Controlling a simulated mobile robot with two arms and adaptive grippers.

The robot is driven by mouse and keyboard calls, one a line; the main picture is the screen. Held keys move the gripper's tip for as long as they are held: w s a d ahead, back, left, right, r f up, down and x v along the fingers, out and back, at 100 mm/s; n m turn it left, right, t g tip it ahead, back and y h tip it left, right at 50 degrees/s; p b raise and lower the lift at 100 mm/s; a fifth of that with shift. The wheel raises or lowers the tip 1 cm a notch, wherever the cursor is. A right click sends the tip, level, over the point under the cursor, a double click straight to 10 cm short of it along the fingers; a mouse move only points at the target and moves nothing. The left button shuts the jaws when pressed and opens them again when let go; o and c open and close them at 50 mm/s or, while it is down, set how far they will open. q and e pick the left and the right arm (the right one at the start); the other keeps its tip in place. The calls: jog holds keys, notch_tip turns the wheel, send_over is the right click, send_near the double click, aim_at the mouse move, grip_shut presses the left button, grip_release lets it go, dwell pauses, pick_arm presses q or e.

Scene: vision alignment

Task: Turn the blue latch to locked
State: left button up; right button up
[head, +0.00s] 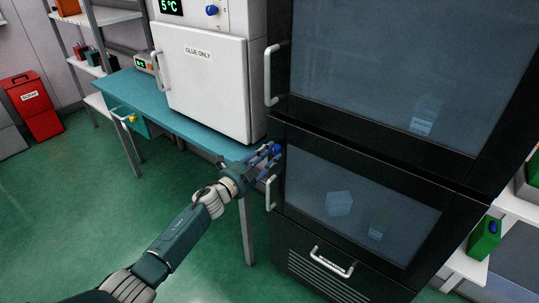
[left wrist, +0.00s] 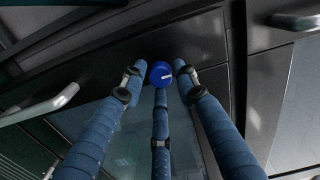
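The blue latch (left wrist: 160,74) is a small round blue knob with a white mark, on the dark frame of the black cabinet. In the head view the blue latch (head: 277,149) shows just past my fingertips, by the lower glass door's upper left corner. My left gripper (head: 268,153) reaches up to it from the left. In the left wrist view the three blue fingers of my left gripper (left wrist: 159,72) stand around the latch, one each side and one below. The side fingers look spread, with small gaps to the latch; contact is unclear. My right gripper is not in view.
The black cabinet has an upper glass door (head: 400,60), a lower glass door (head: 350,205) with a handle (head: 270,193), and a drawer handle (head: 331,263). A white "GLUE ONLY" unit (head: 205,85) stands on the teal bench (head: 150,103).

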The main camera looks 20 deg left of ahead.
pick_arm(q)
jog(key=shift+o, duration=0.6)
jog(key=shift+a, duration=0.1)
jog(key=shift+s+f, duration=0.1)
jog(key=shift+s, duration=0.15)
jog(key=v, duration=1.1)
jog(key=shift+s+a, duration=0.15)
jog(key=shift+s, duration=0.1)
